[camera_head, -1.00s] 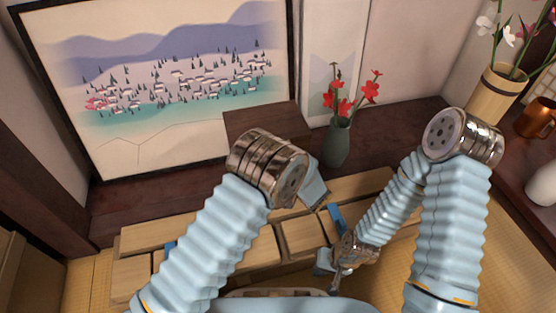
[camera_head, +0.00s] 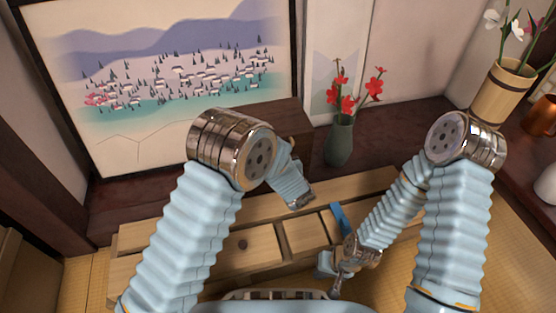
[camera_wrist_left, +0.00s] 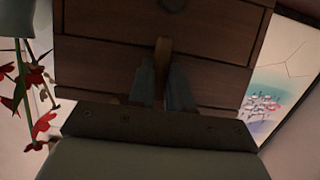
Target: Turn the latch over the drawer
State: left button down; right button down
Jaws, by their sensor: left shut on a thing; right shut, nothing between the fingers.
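My left gripper (camera_head: 303,200) is over the top of the light wooden drawer chest (camera_head: 165,233) in the head view; its fingertips do not show clearly there. In the left wrist view the left fingers (camera_wrist_left: 164,82) are shut on a narrow wooden bar, seemingly the latch (camera_wrist_left: 163,52), in front of a drawer front (camera_wrist_left: 110,57). A round knob (camera_wrist_left: 172,4) shows at the top edge of that view. The latch is hidden in the head view. My right gripper (camera_head: 336,288) is shut and empty, low in front of the chest.
A blue strip (camera_head: 341,218) lies on the chest near my right forearm. Behind the chest are a dark box (camera_head: 290,121), a green vase (camera_head: 339,145) with red flowers, and a framed landscape picture (camera_head: 150,90). Bare tatami (camera_head: 470,240) shows at the right.

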dwell(0.4)
pick_arm(q)
jog(key=c, duration=1)
grip_release()
jog(key=shift+c, duration=0.2)
jog(key=p+v, duration=0.2)
jog(key=v, duration=1.1)
jog(key=shift+s+r, duration=0.2)
jog(key=shift+s, duration=0.1)
jog(key=s+a+f+g+h+p, duration=0.35)
jog(key=a+f+g+p, duration=0.35)
jog(key=a, duration=0.3)
jog(key=s+a+f+g+h+p, duration=0.1)
jog(key=s+a+g+h+p, duration=0.1)
jog(key=s, duration=0.4)
jog(key=s+a+f+m+g+h+p, duration=0.1)
jog(key=s+a+g+h, duration=0.1)
jog(key=s, duration=0.5)
jog(key=shift+s+a+f+g+p, duration=0.3)
jog(key=shift+a+g+p, duration=0.1)
jog(key=shift+g, duration=0.3)
